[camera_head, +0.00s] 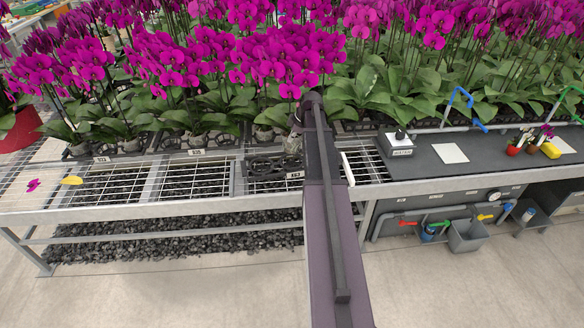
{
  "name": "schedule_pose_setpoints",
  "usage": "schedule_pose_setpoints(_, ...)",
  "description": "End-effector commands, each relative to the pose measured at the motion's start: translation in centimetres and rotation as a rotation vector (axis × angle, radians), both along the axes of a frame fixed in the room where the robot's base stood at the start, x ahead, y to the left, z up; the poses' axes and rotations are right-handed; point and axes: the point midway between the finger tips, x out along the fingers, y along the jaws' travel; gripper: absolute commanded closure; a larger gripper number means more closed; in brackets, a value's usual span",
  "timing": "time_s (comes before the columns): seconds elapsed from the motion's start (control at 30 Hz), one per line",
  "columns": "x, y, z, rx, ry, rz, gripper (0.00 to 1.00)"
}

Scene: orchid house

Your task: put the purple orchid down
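Many purple orchids (275,62) bloom in dense rows along the back of the bench, and one flower cannot be matched to one pot with certainty. My arm reaches from the bottom middle to the bench. My gripper (297,120) is at its far end, small and partly hidden by the arm. A clear pot (292,144) shows right below and against the gripper. Whether the fingers are closed on it cannot be told. In front of the pot lies a dark carrier tray (265,166) with open cells, by a label reading about 167 (295,175).
The wire-mesh bench (110,184) is mostly bare left of the tray, with a fallen petal (33,185) and a yellow leaf (71,181). A label stand (400,144), white sheet (450,153) and small pots (515,149) stand on the dark worktop. Blue pipe hoops (461,95) rise behind.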

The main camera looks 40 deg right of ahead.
Motion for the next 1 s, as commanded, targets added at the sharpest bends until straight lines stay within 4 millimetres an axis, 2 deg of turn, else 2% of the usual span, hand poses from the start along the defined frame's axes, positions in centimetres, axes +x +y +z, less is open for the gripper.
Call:
schedule_pose_setpoints(0.27, 0.0, 0.0, -1.3, 0.000, -0.001, 0.000, 1.00)
schedule_pose_setpoints(0.7, -0.1, -0.1, -5.3, 0.000, -0.001, -0.001, 1.00)
schedule_pose_setpoints(1.0, 0.0, -0.1, -6.3, 0.000, -0.001, -0.001, 1.00)
